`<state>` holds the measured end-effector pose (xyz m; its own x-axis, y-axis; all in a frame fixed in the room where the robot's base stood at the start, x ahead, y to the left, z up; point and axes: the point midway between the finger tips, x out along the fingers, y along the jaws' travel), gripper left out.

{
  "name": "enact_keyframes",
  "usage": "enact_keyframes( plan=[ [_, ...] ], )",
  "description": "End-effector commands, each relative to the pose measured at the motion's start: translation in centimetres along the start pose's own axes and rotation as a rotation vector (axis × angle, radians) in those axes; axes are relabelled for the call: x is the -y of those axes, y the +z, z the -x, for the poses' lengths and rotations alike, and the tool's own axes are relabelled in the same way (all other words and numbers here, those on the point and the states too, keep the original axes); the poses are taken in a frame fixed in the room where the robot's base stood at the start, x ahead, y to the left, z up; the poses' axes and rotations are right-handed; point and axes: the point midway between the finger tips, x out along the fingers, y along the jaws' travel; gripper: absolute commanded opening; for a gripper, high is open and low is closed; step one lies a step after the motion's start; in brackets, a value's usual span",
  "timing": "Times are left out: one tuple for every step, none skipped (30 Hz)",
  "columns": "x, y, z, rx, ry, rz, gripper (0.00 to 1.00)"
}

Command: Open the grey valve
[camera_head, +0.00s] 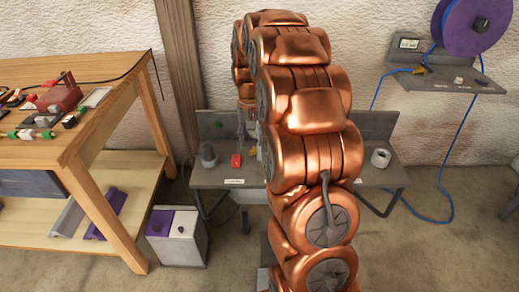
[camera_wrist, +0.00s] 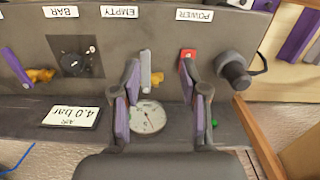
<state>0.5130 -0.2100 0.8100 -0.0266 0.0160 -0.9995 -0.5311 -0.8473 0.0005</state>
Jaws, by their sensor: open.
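The grey valve shows in the wrist view as a straight light-grey handle (camera_wrist: 146,72) with a bit of brass-yellow body beside it. The handle runs up and down in the picture, just below the EMPTY label. My gripper (camera_wrist: 159,80) is open, its two purple-padded fingers on either side of the handle. The handle is closer to the left finger; I cannot tell whether they touch. Nothing is held. In the head view my copper arm hides most of the valve area.
A red switch (camera_wrist: 188,54) and dark grey knob (camera_wrist: 232,68) are on the right. A gauge (camera_wrist: 148,117) sits between the fingers. A black dial (camera_wrist: 75,62) and purple-handled valve (camera_wrist: 18,66) are left. A wooden table (camera_head: 115,72) stands left of the bench (camera_head: 214,175).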

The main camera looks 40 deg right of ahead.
Motion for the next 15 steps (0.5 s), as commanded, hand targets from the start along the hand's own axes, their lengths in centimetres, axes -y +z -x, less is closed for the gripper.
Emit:
enact_keyframes(
  plan=[
    [-0.7, -1.2, -0.4, -0.004, 0.000, -0.021, 0.44],
    [-1.0, -1.8, -0.6, -0.008, -0.001, -0.032, 0.44],
    [-1.4, -2.5, -0.7, -0.013, -0.001, -0.044, 0.44],
    [-1.7, -3.0, -0.8, -0.016, -0.001, -0.052, 0.44],
    [-1.9, -3.5, -1.0, -0.020, -0.001, -0.059, 0.44],
    [-2.2, -4.0, -1.1, -0.023, -0.001, -0.068, 0.44],
    [-2.4, -4.3, -1.2, -0.025, -0.001, -0.073, 0.44],
    [-2.6, -4.5, -1.3, -0.027, -0.001, -0.077, 0.44],
    [-2.7, -4.8, -1.3, -0.029, -0.001, -0.081, 0.44],
    [-2.8, -4.9, -1.4, -0.030, -0.001, -0.084, 0.44],
    [-2.9, -5.0, -1.4, -0.030, -0.001, -0.085, 0.44],
    [-2.9, -5.0, -1.5, -0.031, -0.002, -0.087, 0.44],
    [-2.9, -5.1, -1.6, -0.031, -0.001, -0.087, 0.44],
    [-2.9, -5.1, -1.8, -0.031, -0.002, -0.087, 0.44],
    [-2.9, -5.1, -2.0, -0.030, -0.002, -0.087, 0.44]
  ],
)
